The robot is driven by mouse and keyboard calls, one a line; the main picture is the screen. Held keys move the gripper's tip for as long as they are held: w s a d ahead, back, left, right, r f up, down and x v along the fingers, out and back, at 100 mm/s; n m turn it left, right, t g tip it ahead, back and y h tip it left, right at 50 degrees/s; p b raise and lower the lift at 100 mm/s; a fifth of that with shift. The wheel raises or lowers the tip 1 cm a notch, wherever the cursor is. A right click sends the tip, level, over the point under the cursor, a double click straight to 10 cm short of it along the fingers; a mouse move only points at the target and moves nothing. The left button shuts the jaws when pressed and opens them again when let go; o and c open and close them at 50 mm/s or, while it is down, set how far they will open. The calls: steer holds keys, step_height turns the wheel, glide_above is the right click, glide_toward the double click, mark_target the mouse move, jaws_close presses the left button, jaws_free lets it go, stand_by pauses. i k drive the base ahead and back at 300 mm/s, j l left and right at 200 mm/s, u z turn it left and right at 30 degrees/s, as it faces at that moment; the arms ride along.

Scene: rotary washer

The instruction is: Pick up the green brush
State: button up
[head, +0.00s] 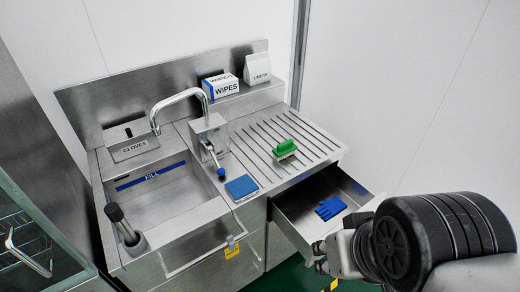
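The green brush (285,147) lies on the ribbed drainboard (315,140) to the right of the sink, with its green handle up and pale bristles below. My gripper (318,258) is at the lower right, in front of the open drawer and well apart from the brush. My arm covers part of the gripper, and its fingers are too small to tell whether they are open or shut.
A blue sponge (241,187) lies by the counter's front edge. The open drawer (290,207) holds a blue glove (331,207). A tap (178,98) arches over the sink (165,200). A wipes box (221,86) and a white bag (257,69) stand on the back ledge.

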mark_target(285, 150)
steer(key=i+j, duration=0.2)
steer(key=i, duration=0.2)
steer(key=i+j, duration=0.2)
steer(key=i, duration=0.15)
steer(key=i+j+z, duration=0.1)
steer(key=i, duration=0.3)
steer(key=j, duration=0.1)
